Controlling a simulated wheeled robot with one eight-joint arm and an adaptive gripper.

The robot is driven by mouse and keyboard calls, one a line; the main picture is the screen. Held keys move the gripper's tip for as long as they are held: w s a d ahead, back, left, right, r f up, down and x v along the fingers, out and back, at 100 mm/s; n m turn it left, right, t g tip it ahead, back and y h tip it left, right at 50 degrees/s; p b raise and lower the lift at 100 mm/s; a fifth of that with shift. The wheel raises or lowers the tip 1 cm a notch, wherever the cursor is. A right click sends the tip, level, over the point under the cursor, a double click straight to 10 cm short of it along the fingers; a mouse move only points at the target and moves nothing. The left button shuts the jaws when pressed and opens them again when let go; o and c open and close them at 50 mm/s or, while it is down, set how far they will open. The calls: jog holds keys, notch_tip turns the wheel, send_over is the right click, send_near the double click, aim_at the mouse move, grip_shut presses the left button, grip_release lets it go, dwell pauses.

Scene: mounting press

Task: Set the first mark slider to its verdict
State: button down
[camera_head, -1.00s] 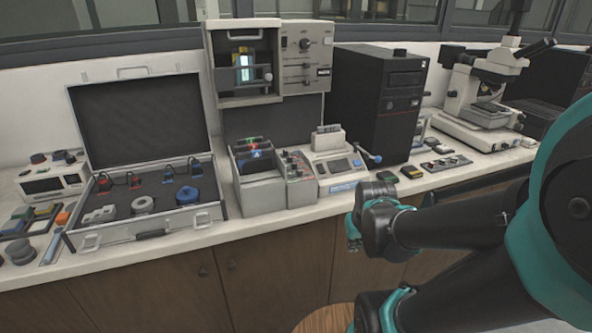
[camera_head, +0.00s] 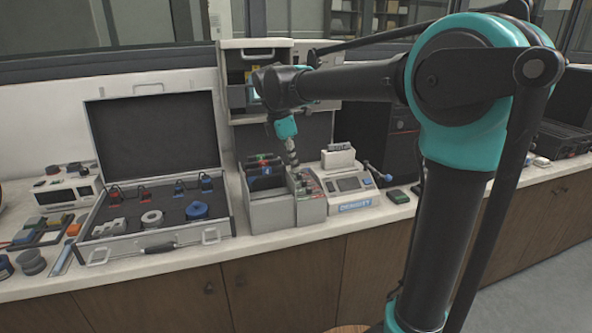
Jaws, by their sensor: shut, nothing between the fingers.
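A narrow grey slider box (camera_head: 312,209) stands on the counter between a grey bin and a white density meter. Its sloped top carries several small sliders with red and green spots, too small to read. My gripper (camera_head: 295,167) points down at the back left end of this top, shut with nothing visible in it. I cannot tell whether its tips touch a slider. The gripper covers part of the box's top, so which slider is the first mark, and its setting, cannot be made out.
The grey bin (camera_head: 270,216) holds upright cards with coloured marks, close left of my gripper. The white density meter (camera_head: 347,199) with a blue-knobbed lever is at right. An open case (camera_head: 160,246) lies at left. The press (camera_head: 240,50) stands behind, partly hidden by my arm.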

aim_at(309, 188)
jog(key=x, duration=0.8)
jog(key=shift+w+d, duration=0.2)
jog(key=shift+d, duration=0.45)
jog(key=shift+w+d, duration=0.2)
jog(key=shift+d, duration=0.4)
jog(key=w+v, duration=0.1)
jog(key=v, duration=0.8)
jog(key=s+d+f+m+t+y, duration=0.1)
jog(key=s+d+f+m, duration=0.8)
jog(key=s+f+m, duration=0.1)
jog(key=s+d+f+m+t+y, duration=0.1)
jog(key=s+d+f+m+t, duration=0.1)
jog(key=s+d+f+m, duration=0.7)
notch_tip(309, 188, down, 6)
jog(key=s+m, duration=0.2)
jog(key=shift+s+d+m+y, duration=0.15)
jog(key=shift+s+m+y, duration=0.15)
jog(key=shift+s, duration=0.05)
